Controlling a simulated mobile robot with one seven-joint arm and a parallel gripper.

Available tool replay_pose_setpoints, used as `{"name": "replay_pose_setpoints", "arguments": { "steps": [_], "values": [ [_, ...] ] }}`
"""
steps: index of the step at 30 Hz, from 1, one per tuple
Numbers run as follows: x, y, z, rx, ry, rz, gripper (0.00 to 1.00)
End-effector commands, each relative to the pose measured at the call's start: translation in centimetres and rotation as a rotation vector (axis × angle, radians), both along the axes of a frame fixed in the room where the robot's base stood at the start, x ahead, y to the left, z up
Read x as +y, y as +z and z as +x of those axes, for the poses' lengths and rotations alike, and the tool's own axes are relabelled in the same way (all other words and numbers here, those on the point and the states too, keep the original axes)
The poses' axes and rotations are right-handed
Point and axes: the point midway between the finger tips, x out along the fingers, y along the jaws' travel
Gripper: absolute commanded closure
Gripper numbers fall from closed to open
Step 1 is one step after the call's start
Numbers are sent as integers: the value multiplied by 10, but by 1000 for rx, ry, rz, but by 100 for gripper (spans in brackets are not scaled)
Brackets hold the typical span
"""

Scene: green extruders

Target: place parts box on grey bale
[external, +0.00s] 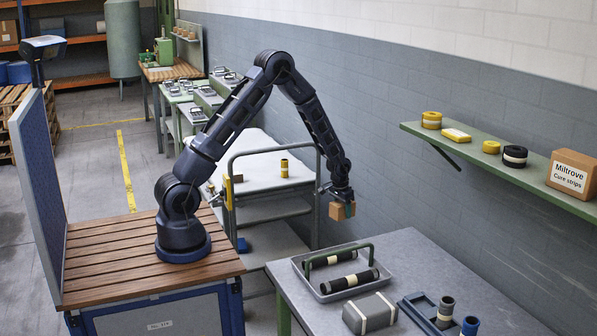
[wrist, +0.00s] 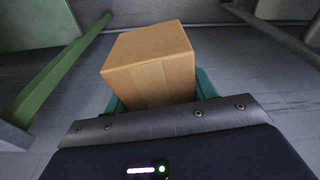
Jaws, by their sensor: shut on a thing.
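The parts box (external: 342,211), a small brown cardboard box with a tape strip, is held in my gripper (external: 341,202). In the wrist view the parts box (wrist: 150,65) sits between the teal fingers, which show at its lower sides. My gripper is shut on it, in the air beyond the grey table's far left edge. The grey bale (external: 370,313), a grey block with a pale band, lies at the front of the table, below and to the right of my gripper in the external view. It is not recognisable in the wrist view.
A grey tray (external: 300,272) with a green handle and two dark rolls stands between the gripper and the bale on the table (external: 420,262). A blue holder (external: 415,309) with cylinders is right of the bale. A wheeled cart (external: 262,182) is behind. A green wall shelf (external: 480,165) is at right.

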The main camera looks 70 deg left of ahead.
Motion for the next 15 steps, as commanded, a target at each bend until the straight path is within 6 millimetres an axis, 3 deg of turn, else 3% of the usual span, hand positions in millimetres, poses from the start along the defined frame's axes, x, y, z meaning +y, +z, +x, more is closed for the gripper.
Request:
{"name": "replay_pose_setpoints", "arguments": {
  "steps": [3,9,15],
  "values": [
    [-34,-21,-23,4,-66,0,71],
    [-77,-40,-51,1,-147,0,71],
    [-115,-26,-48,-4,-172,0,71]
  ]
}}
